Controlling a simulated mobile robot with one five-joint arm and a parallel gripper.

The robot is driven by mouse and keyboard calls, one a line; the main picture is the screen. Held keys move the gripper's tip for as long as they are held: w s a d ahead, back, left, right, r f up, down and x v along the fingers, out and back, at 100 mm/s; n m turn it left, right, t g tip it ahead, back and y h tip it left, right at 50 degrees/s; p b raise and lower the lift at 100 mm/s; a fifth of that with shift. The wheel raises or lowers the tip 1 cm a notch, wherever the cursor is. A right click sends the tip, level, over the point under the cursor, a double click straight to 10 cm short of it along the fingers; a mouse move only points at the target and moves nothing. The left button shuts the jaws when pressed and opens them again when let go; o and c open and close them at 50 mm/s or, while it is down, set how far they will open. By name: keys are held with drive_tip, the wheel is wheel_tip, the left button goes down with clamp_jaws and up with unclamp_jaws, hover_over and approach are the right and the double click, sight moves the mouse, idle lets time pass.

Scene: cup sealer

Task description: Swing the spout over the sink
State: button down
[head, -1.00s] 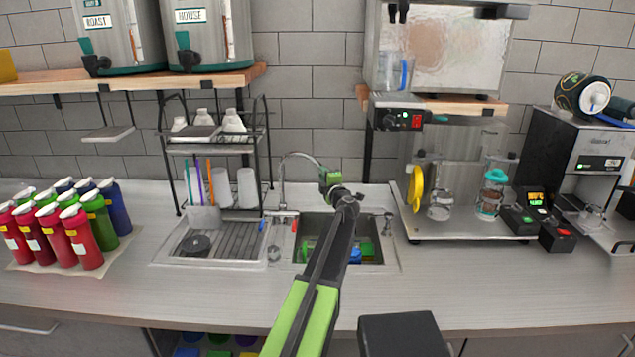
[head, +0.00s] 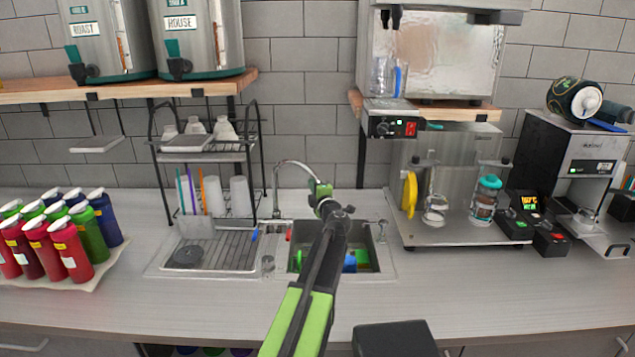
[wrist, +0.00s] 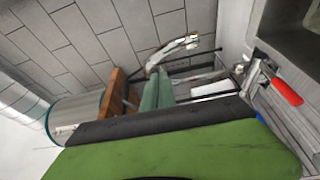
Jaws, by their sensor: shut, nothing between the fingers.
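The chrome gooseneck spout (head: 277,190) rises behind the sink's left side in the head view. It arches right, and its outlet end is hidden behind my gripper. The sink basin (head: 374,262) is sunk in the counter, partly covered by my arm, with green and blue things inside. My gripper (head: 320,187) is at the right end of the spout's arch, above the back of the basin; I cannot tell if they touch. In the wrist view its two green fingers (wrist: 157,88) lie together, empty, with a curved chrome piece (wrist: 172,50), probably the spout, just beyond their tips.
A drying rack with cups (head: 239,196) stands left of the spout, above a ridged drainboard (head: 225,257). A red lever (head: 289,232) is near the spout's base. A metal machine (head: 450,233) stands right of the sink. Colored bottles (head: 75,262) stand far left.

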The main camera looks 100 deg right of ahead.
drive_tip(key=s+a, duration=0.1)
drive_tip(key=s, duration=0.9)
drive_tip(key=shift+a, duration=0.4)
